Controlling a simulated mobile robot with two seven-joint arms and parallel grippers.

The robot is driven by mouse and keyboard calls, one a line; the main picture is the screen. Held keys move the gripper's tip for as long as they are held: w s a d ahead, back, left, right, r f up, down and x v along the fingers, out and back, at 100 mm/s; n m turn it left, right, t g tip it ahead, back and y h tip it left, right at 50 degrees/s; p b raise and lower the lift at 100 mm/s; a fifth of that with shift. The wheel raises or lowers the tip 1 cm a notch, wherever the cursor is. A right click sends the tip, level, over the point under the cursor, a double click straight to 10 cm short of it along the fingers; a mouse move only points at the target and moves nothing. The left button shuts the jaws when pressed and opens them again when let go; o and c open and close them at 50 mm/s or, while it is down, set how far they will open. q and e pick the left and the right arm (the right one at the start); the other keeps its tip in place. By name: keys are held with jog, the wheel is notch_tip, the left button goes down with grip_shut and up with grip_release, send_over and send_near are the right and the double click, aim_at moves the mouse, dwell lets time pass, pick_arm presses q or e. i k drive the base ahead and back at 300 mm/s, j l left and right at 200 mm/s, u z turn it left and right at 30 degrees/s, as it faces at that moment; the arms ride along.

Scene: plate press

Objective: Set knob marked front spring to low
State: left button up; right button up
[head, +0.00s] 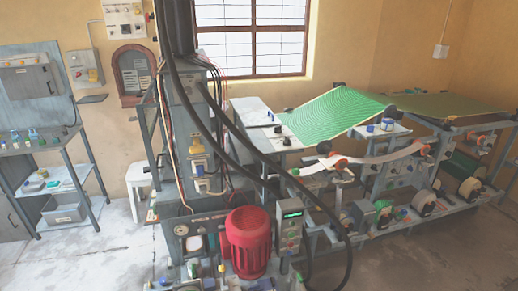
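Neither of my grippers shows in the head view. I cannot make out a knob marked front spring; any lettering is too small to read. A grey control box (290,230) with a small green display and several small controls stands right of a red motor (248,243). The tall grey machine (190,120) behind them carries a round gauge (181,230) low on its front. More small knob-like parts show along the long machine on the right, such as a green one (383,206), but their settings cannot be read.
Thick black hoses (225,122) hang across the middle and reach the floor. A shelf bench (55,175) with small items and a grey bin (64,209) stands at left. A white stool (138,180) stands behind. Open floor (100,262) lies at front left.

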aim_at(287, 141)
jog(key=u, duration=0.7)
jog(key=l+u, duration=0.25)
jog(key=u, duration=0.15)
jog(key=l+u, duration=0.3)
jog(key=u, duration=0.15)
jog(key=l+u, duration=0.25)
jog(key=u, duration=0.15)
jog(key=k+l+u, duration=0.2)
jog(key=l, duration=0.15)
jog(key=l+u, duration=0.15)
jog(key=l, duration=0.2)
jog(key=k+l+u, duration=0.2)
jog(key=l, duration=0.15)
